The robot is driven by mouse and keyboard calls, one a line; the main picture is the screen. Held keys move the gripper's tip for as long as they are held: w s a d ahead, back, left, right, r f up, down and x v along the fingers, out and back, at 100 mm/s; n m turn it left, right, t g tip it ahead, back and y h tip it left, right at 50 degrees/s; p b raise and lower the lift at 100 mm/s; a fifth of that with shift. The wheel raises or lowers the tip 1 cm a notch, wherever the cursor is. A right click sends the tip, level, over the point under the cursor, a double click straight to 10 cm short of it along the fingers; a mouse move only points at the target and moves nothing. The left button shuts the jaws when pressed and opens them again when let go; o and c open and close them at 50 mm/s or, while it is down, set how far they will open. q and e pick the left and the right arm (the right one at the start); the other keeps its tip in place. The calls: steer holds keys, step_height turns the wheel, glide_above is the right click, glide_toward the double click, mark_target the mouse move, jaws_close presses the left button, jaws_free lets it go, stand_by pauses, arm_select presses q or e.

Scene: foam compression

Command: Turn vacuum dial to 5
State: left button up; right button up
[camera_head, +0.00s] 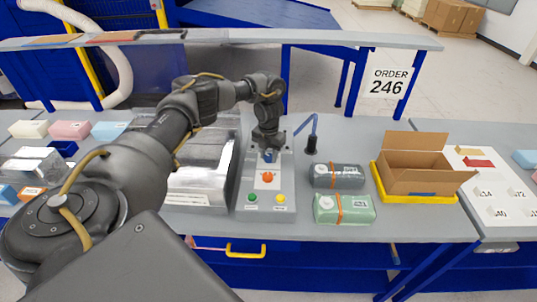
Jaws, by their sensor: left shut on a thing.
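My left gripper (269,150) points down over the upper part of the grey control panel (246,186). It is shut on a small blue knob, the vacuum dial (268,157), which is mostly hidden by the fingers. The number the dial points to cannot be read. Below the dial on the panel are a red-orange button (267,177), a green button (252,197) and a yellow button (280,198). My right gripper is not in view.
A metal chamber (200,185) stands left of the panel. To the right lie a dark strapped pack (337,176), a green strapped pack (343,209) and an open cardboard box (415,180) in a yellow tray (420,198). Foam blocks (69,130) lie at the far left.

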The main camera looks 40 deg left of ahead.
mark_target(269, 156)
arm_select(q)
steer(key=shift+w+r+n, duration=0.15)
steer(key=shift+n, duration=0.45)
steer(key=o, duration=1)
step_height(269, 156, up, 11)
steer(key=shift+f, duration=0.2)
stand_by(0.4)
